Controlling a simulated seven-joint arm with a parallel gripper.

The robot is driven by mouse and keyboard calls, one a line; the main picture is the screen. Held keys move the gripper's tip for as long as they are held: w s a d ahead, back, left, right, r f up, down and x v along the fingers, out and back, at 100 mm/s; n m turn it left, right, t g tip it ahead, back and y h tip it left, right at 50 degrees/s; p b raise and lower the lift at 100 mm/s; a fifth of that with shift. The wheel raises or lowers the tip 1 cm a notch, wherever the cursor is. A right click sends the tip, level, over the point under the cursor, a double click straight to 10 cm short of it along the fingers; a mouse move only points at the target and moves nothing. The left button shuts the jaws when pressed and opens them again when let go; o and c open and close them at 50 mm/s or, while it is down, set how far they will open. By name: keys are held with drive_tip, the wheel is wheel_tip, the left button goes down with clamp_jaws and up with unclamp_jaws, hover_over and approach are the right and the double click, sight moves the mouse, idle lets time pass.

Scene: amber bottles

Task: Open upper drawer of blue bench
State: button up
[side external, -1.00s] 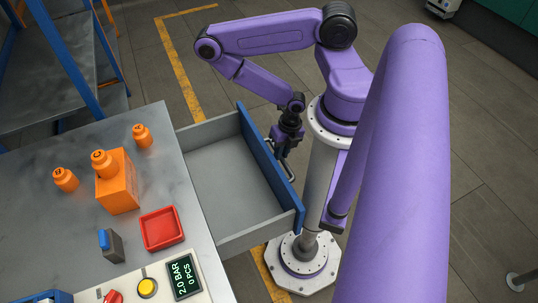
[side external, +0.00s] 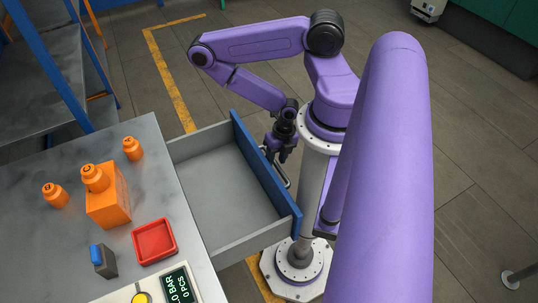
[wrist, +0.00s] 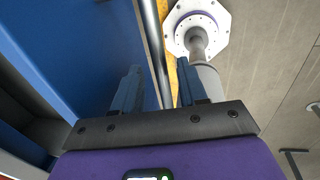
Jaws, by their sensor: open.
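The blue bench's upper drawer (side external: 226,189) stands pulled well out, its grey interior bare and empty. Its blue front panel (side external: 264,170) faces my arm and also fills the left of the wrist view (wrist: 75,55). A metal bar handle (side external: 284,181) is on the outer face of that panel. My gripper (side external: 281,156) is at the upper part of the handle, outside the panel. In the wrist view, my gripper (wrist: 158,84) has its two fingers apart, and the handle bar (wrist: 153,45) runs between their directions. Contact with the bar cannot be told.
On the grey bench top (side external: 150,180) are an orange block (side external: 108,205), orange bottles (side external: 132,148), a red tray (side external: 155,242), a blue-and-grey item (side external: 103,261) and a display panel (side external: 178,287). A blue rack (side external: 50,60) stands at upper left. Floor beyond the drawer is clear.

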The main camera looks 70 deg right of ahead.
drive_tip(key=w+a, duration=1.8)
drive_tip(key=shift+w+a, duration=0.35)
drive_tip(key=shift+a, duration=0.05)
drive_tip(key=s+d+r+m, duration=0.1)
drive_tip(key=r, duration=0.9)
drive_tip(key=s+r+m, duration=0.1)
drive_tip(key=s+r, duration=0.1)
drive_tip(key=r, duration=0.8)
drive_tip(key=shift+s+d+r, duration=0.3)
drive_tip(key=shift+d+r, duration=0.05)
drive_tip(key=shift+r, duration=0.05)
drive_tip(key=w+f, duration=0.1)
drive_tip(key=f, duration=0.6)
drive_tip(key=a+f+n, duration=0.1)
drive_tip(key=f, duration=0.6)
drive_tip(key=w+a+f+n, duration=0.1)
drive_tip(key=f, duration=0.5)
drive_tip(key=shift+w+a+f, duration=0.2)
drive_tip(key=shift+w+f, duration=0.1)
drive_tip(key=shift+f, duration=0.1)
